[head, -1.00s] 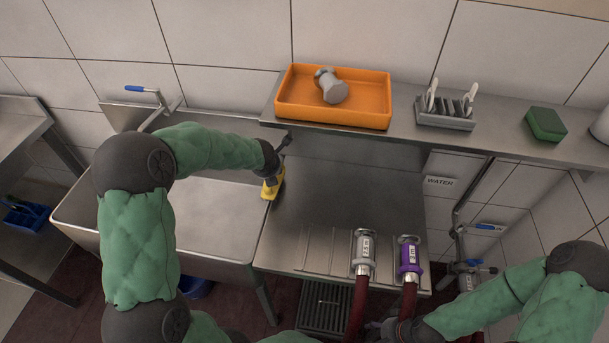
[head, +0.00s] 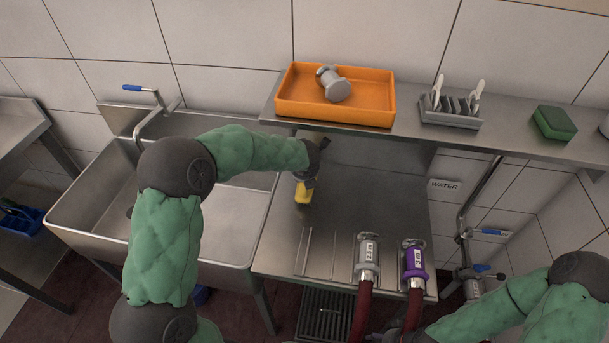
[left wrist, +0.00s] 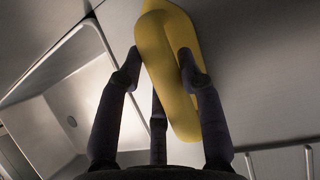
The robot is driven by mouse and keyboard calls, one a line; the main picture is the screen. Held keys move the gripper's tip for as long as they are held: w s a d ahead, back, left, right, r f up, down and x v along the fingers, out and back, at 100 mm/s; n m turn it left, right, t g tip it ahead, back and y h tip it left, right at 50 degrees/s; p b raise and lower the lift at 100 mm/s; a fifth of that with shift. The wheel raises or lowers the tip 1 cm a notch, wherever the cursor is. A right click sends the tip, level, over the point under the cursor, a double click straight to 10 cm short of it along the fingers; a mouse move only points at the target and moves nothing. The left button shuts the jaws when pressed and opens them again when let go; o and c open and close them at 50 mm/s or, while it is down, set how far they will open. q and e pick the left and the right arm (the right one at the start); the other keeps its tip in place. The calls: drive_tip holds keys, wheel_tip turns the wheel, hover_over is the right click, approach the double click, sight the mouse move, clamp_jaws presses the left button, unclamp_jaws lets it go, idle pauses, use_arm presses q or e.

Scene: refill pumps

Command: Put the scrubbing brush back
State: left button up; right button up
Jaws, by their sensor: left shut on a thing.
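The yellow scrubbing brush (head: 303,192) is held below my left gripper (head: 308,181) in the head view, over the left part of the steel drainboard under the shelf. In the left wrist view the yellow brush (left wrist: 168,70) lies between the fingers of my left gripper (left wrist: 160,75), which are shut on it. Its bristles are hidden, and I cannot tell whether it touches the steel. My right arm (head: 500,310) is at the lower right of the head view. Its gripper is mostly hidden at the bottom edge, so its jaws cannot be judged.
A steel shelf (head: 400,140) overhangs the drainboard (head: 370,195). It bears an orange tray (head: 290,110) with a grey fitting, a grey rack (head: 450,118) and a green sponge (head: 553,122). Two hose couplings (head: 367,255) stand at the drainboard's front. The sink (head: 235,220) lies left.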

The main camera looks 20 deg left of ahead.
use_arm(q)
drive_tip(key=o, duration=1)
drive_tip(key=shift+f, duration=0.1)
drive_tip(key=shift+s+r, duration=0.1)
drive_tip(key=shift+r, duration=0.3)
drive_tip(key=p+v, duration=0.4)
drive_tip(key=v, duration=0.6)
drive_tip(key=shift+r, duration=0.1)
drive_tip(key=shift+s+d+r, duration=0.2)
drive_tip(key=shift+s+r, duration=0.2)
drive_tip(key=shift+r, duration=0.1)
